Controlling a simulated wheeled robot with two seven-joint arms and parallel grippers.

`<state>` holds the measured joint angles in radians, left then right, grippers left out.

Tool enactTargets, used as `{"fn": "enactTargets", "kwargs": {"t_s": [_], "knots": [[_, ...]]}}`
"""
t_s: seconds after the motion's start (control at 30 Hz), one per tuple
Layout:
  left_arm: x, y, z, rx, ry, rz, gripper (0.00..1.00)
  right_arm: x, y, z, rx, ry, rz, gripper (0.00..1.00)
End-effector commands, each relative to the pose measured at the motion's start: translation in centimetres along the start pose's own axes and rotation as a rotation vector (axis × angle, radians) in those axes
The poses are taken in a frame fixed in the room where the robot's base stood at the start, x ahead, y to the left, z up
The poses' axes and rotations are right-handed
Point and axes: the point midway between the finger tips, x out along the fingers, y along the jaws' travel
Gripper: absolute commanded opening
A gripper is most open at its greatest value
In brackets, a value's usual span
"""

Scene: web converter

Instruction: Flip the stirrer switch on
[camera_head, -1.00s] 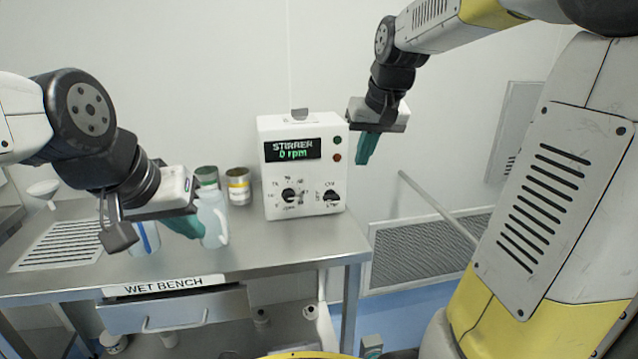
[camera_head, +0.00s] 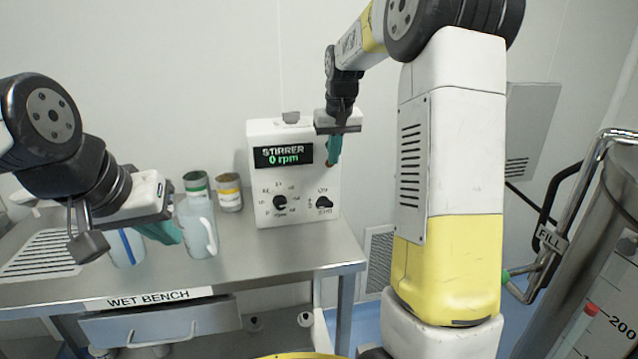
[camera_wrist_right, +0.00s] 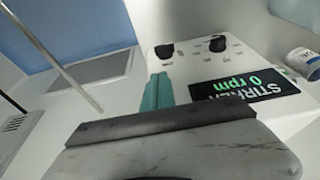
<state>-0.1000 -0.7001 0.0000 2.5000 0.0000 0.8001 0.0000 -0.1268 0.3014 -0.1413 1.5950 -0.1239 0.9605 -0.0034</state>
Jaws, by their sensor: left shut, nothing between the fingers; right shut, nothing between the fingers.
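The stirrer (camera_head: 262,180) is a white box at the back of the bench, its display reading "STIRRER 0 rpm". Its front has a black dial (camera_head: 280,203) at left and a black switch knob (camera_head: 324,202) at right, under small labels too small to read. My right gripper (camera_head: 334,152) is shut and empty, teal fingers pointing down before the box's upper right edge, above the switch knob and apart from it. The right wrist view shows its fingers (camera_wrist_right: 157,92) beside the display, with the switch knob (camera_wrist_right: 164,50) beyond the tips. My left gripper (camera_head: 165,233) is shut and empty over the bench's left part.
A white jug (camera_head: 196,228) and two cans (camera_head: 229,192) stand left of the stirrer. A blue-striped container (camera_head: 127,248) is partly behind my left gripper. The wet bench (camera_head: 270,258) is clear in front of the stirrer. A metal tank (camera_head: 600,290) stands at far right.

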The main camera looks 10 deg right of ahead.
Motion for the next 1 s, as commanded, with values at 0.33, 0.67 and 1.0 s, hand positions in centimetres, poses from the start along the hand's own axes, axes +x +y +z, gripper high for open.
{"fn": "enactTargets", "kwargs": {"t_s": [0.33, 0.67, 1.0], "knots": [[0.0, 0.0, 0.0, 0.0, 0.0, 0.0, 0.0, 5.9, 0.0, 0.1, 0.001, -0.006, 0.0, 0.0], [0.0, 0.0, 0.0, 0.0, 0.0, 0.0, 0.0, 12.0, 0.0, 0.8, 0.001, -0.004, 0.0, 0.0], [0.0, 0.0, 0.0, 0.0, 0.0, 0.0, 0.0, 13.7, 0.0, 1.2, 0.001, 0.0, 0.0, 0.0]]}}
